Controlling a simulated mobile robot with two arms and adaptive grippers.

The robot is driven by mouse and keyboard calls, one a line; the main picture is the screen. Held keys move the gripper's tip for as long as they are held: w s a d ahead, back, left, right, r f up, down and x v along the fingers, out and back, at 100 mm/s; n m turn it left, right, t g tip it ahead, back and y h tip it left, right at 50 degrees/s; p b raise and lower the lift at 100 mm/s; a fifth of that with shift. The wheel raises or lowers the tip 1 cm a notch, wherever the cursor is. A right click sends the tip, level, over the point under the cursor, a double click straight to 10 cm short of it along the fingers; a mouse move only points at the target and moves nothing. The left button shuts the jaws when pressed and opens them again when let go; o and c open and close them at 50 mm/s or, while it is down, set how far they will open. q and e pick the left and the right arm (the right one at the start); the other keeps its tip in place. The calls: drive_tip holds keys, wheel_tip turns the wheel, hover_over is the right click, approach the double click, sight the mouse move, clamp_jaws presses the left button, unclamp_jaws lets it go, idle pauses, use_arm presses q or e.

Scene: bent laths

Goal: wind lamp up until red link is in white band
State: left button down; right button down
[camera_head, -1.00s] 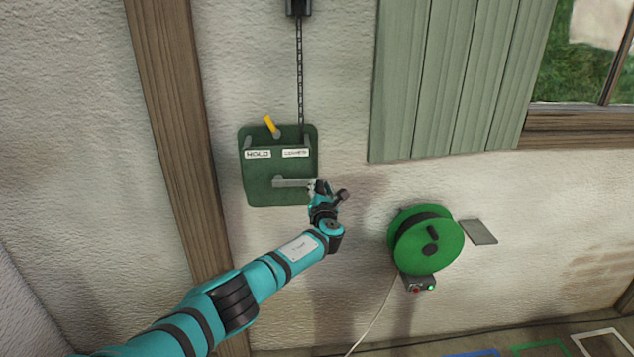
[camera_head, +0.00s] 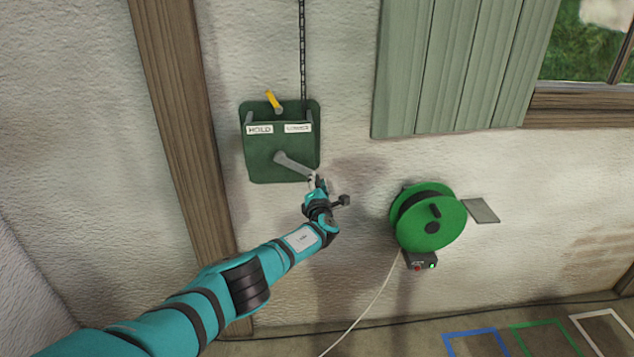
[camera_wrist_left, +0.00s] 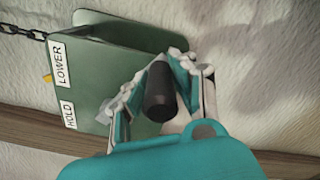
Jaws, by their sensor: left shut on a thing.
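A dark green winch box (camera_head: 258,165) is on the wall with HOLD and LOWER labels. Its yellow lever (camera_head: 273,100) leans left, above the HOLD side. The grey crank arm (camera_head: 293,164) points right and slightly down. My left gripper (camera_head: 317,184) is at the crank's outer end, shut on the dark crank handle (camera_wrist_left: 160,92), which sits between the fingers in the left wrist view. The chain (camera_head: 302,60) runs straight up from the box and out of the picture. The lamp, a red link and a white band are not in view. My right gripper is not in view.
A green cable reel (camera_head: 430,215) hangs to the right, with a grey plate (camera_head: 481,210) beside it and a small switch box (camera_head: 421,261) below. A wooden post (camera_head: 185,130) stands left of the winch. Coloured frames (camera_head: 475,335) lie on the floor at lower right.

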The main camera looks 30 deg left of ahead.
use_arm(q)
drive_tip(key=shift+f, duration=0.25)
drive_tip(key=c, duration=1.3)
unclamp_jaws()
drive_tip(key=shift+c, duration=0.2)
drive_tip(key=shift+o, duration=1.4)
drive_tip(key=shift+r, duration=0.15)
drive_tip(key=v, duration=1.2)
